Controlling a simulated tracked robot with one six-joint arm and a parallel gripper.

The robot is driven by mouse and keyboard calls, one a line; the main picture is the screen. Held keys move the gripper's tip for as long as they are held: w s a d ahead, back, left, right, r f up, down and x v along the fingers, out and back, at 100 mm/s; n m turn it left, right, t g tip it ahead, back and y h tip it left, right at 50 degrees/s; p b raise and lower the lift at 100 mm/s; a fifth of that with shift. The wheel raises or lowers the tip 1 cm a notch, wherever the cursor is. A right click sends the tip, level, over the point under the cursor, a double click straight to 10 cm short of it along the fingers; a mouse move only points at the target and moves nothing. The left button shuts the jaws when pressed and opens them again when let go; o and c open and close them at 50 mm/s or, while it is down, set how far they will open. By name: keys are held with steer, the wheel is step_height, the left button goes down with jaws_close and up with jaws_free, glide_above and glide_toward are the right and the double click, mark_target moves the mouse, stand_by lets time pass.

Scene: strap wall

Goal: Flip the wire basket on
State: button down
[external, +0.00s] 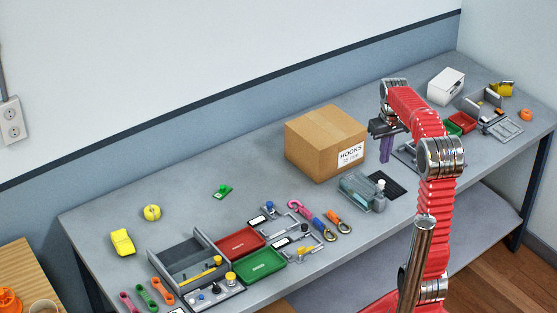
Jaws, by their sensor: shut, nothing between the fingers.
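I cannot make out a wire basket for certain in the external view. A grey wire-like frame (508,129) lies at the far right of the bench, too small to identify. My gripper (387,158) hangs from the red arm just right of the cardboard box (318,142), above the bench. Its purple fingers point down and are shut, with nothing held. My arm hides part of the bench behind it.
A grey-green device (362,191) sits below my gripper on the grey bench (130,205). Red (240,241) and green (261,265) trays and a grey open box (187,258) stand front left. A white box (446,86) stands back right. The back left is mostly clear.

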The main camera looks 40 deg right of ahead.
mark_target(383, 182)
steer(key=r+n, duration=0.1)
steer(key=d+r, duration=0.1)
steer(key=r, duration=0.1)
steer(key=w+d+r+n, duration=0.1)
steer(key=shift+r+n+g+y, duration=0.25)
steer(key=shift+n+g+y, duration=0.05)
steer(key=shift+g, duration=0.1)
steer(key=shift+f, duration=0.1)
step_height(383, 182, down, 14)
steer(key=shift+r, duration=0.1)
stand_by(0.6)
step_height(383, 182, down, 4)
steer(key=shift+f, duration=0.1)
steer(key=shift+a+f, duration=0.1)
steer(key=shift+f, duration=0.15)
steer(key=shift+s, duration=0.1)
